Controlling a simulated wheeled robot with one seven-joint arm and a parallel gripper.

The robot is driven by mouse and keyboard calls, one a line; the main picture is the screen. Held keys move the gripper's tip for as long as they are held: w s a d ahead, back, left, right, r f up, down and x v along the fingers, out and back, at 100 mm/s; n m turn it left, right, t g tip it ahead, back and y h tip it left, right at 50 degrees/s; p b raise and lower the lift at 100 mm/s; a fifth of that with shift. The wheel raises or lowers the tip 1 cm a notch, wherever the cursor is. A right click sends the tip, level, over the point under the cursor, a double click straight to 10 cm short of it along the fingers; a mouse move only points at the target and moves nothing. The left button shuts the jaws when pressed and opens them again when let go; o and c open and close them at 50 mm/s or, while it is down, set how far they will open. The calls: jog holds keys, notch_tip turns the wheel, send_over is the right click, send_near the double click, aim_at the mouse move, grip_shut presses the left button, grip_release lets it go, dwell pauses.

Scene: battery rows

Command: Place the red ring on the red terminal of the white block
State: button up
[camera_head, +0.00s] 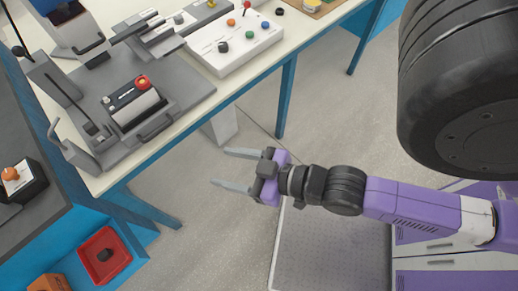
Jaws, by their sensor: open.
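A white block (206,46) with small coloured knobs lies on the table at the top middle. A small red piece (247,5) stands near its far edge; I cannot tell whether this is the red terminal or a ring. I cannot tell for sure which is the red ring. My gripper (221,167) is open and empty, over the floor in front of the table, apart from both red pieces.
The pale table (190,118) has blue legs. The grey device (188,95) has raised handles. A red bin (85,250) holding a dark piece and a black box (30,187) with an orange knob are at the lower left.

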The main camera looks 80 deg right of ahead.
jog(key=s+a+r+n+y, duration=0.1)
jog(key=s+a+r, duration=0.2)
jog(key=s, duration=0.4)
jog(key=shift+s+a+r+t+y, duration=0.2)
jog(key=shift+a+r+t+y, duration=0.15)
jog(key=shift+r, duration=0.35)
